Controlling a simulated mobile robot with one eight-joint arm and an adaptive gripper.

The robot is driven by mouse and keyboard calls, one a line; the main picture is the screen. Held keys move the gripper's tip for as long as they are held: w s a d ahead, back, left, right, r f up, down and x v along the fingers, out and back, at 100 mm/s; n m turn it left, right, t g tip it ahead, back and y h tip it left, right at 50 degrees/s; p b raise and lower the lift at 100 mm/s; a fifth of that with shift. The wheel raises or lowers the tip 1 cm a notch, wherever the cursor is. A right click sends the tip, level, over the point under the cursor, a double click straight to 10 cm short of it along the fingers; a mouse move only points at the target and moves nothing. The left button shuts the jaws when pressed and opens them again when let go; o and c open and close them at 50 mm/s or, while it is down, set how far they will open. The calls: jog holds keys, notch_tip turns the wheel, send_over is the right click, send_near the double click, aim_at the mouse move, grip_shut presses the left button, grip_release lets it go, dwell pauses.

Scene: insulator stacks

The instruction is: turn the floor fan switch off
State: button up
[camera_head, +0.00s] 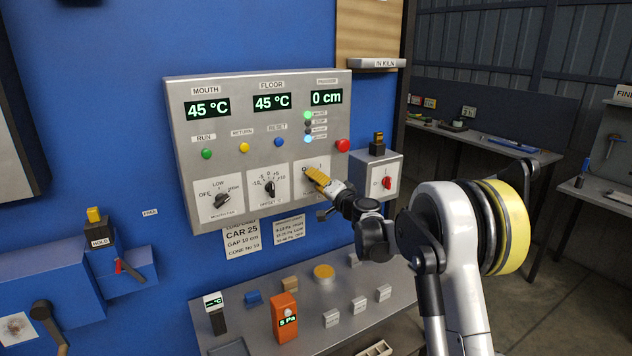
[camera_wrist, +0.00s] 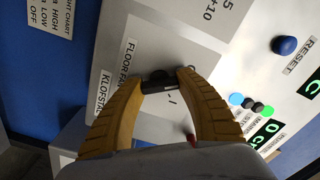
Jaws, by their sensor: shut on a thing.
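The floor fan switch (camera_wrist: 157,85) is a small black knob on a light square plate of the grey control panel (camera_head: 232,115). Its label, partly covered, starts with "FLOOR FA" in the wrist view. My gripper (camera_head: 310,171) reaches the panel's lower right in the head view and hides most of the knob there. In the wrist view my gripper's yellow fingers (camera_wrist: 163,82) close on the knob from both sides. A "I" mark shows beside the knob; its exact pointing direction is hard to tell.
Left of the switch are the offset dial (camera_head: 270,187) and mouth fan dial (camera_head: 222,200). A red button (camera_head: 342,145) sits above right. A box with a red switch (camera_head: 387,183) stands close right. Below is a grey bench (camera_head: 350,325) with small blocks and an orange meter (camera_head: 285,318).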

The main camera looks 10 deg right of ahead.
jog(key=shift+n, duration=0.6)
jog(key=o, duration=1.2)
jog(key=v, duration=1.2)
jog(key=shift+r, duration=0.1)
